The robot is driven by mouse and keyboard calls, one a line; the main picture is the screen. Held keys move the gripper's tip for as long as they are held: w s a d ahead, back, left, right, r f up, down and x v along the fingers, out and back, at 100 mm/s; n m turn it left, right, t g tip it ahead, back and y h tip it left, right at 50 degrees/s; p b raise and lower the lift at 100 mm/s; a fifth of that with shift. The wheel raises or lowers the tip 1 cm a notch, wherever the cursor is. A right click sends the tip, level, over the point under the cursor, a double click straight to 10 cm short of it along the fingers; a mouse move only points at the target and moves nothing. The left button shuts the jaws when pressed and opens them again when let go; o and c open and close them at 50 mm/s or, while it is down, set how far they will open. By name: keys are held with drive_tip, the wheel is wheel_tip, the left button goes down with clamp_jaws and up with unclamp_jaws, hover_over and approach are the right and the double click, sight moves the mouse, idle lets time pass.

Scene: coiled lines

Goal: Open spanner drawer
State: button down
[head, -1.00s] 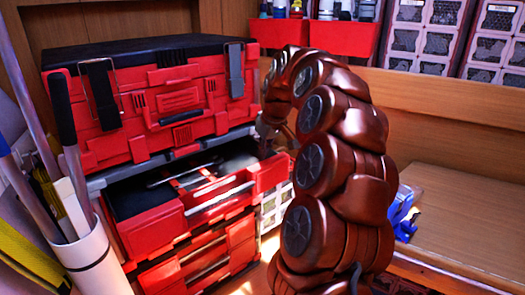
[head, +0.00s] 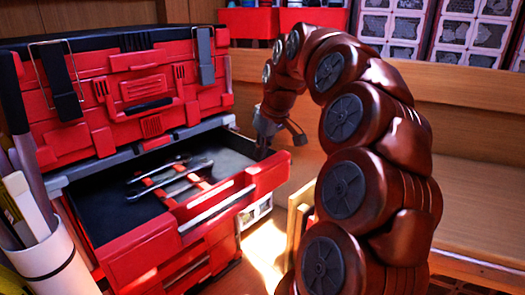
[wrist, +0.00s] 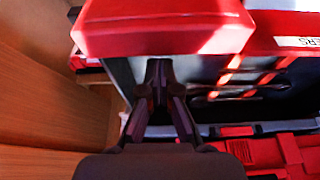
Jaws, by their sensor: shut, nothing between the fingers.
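The spanner drawer (head: 190,218) is a red-fronted drawer with a dark inside, below the top box of the red tool chest. It stands well pulled out. Several silver spanners (head: 172,182) lie in it across red holders, and they also show in the wrist view (wrist: 235,93). My gripper (head: 264,150) is at the drawer's right end, just behind its front panel. In the wrist view my gripper's dark fingers (wrist: 158,75) are close together beside the red front panel (wrist: 165,28), with nothing seen between them. Whether they touch the panel is unclear.
The red top box (head: 130,90) with latches sits above the drawer, and more red drawers are below. A white holder (head: 45,255) with long items stands at left. A wooden bench (head: 485,215) is at right. Red bins (head: 250,22) stand behind.

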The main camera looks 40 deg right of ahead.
drive_tip(key=shift+r, duration=0.1)
drive_tip(key=v, duration=1.2)
idle(0.4)
drive_tip(key=shift+a, duration=0.1)
drive_tip(key=s+a+f+n+g, duration=0.1)
drive_tip(key=s+a+f, duration=0.1)
drive_tip(key=a+f, duration=0.6)
drive_tip(key=s+a+f+g, duration=0.2)
drive_tip(key=a+f, duration=0.1)
drive_tip(key=a, duration=0.9)
drive_tip(key=s+a+f+m+g, duration=0.1)
drive_tip(key=s+a+f, duration=0.3)
drive_tip(key=s+f, duration=0.4)
drive_tip(key=s+a+f+g, duration=0.1)
drive_tip(key=s+a+f, duration=0.3)
drive_tip(key=s+f, duration=0.4)
drive_tip(key=shift+s+f+m+g, duration=0.3)
drive_tip(key=shift+s+m, duration=0.1)
drive_tip(key=shift+s, duration=0.75)
